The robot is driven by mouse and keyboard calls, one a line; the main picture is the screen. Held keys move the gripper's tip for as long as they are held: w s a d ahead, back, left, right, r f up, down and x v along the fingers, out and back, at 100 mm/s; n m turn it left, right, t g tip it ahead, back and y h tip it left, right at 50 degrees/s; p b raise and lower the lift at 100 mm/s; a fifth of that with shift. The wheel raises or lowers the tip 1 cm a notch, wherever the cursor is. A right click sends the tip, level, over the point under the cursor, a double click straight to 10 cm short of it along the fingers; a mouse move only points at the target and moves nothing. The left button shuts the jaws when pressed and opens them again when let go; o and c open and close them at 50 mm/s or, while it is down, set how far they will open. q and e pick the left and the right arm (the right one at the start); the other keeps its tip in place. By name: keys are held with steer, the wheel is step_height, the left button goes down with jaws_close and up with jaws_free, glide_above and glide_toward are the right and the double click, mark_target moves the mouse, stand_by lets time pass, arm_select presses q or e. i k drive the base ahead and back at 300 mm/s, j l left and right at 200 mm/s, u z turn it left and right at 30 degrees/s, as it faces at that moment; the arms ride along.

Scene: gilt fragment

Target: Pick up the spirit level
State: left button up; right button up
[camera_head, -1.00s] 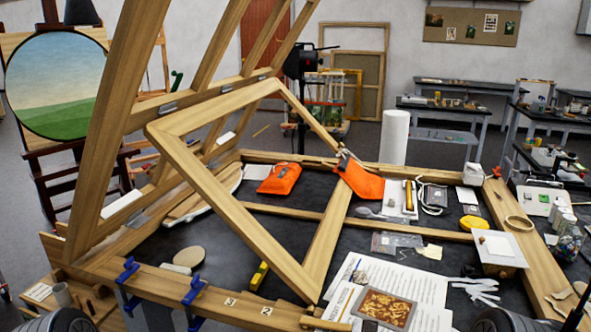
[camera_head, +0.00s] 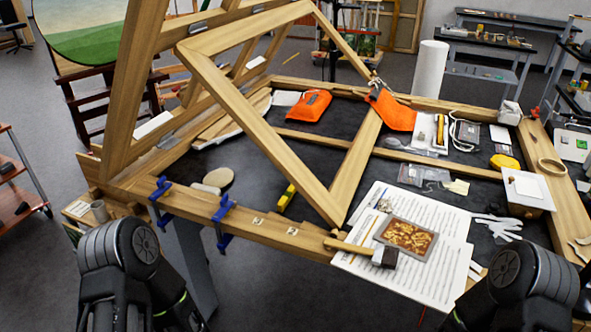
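The spirit level looks to be the small yellow and black bar (camera_head: 286,197) lying on the dark surface inside the big wooden frame. It lies at a slant just behind the frame's front rail, to the left of the raised wooden square's lower corner. Its top face shows clear of cover. My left arm shows at the lower left and my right arm at the lower right, both well short of the bar. Neither gripper's fingertips can be made out in the picture.
The wooden front rail (camera_head: 240,221) carries two blue clamps (camera_head: 222,222). The raised wooden square (camera_head: 265,140) leans over the work area. A brush (camera_head: 382,257), papers (camera_head: 440,279) and a gilt panel (camera_head: 406,238) lie to the right. Orange pouches (camera_head: 311,104) lie farther back.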

mark_target(287, 197)
steer(key=i+j, duration=0.35)
steer(key=j, duration=0.2)
steer(key=z, duration=1.8)
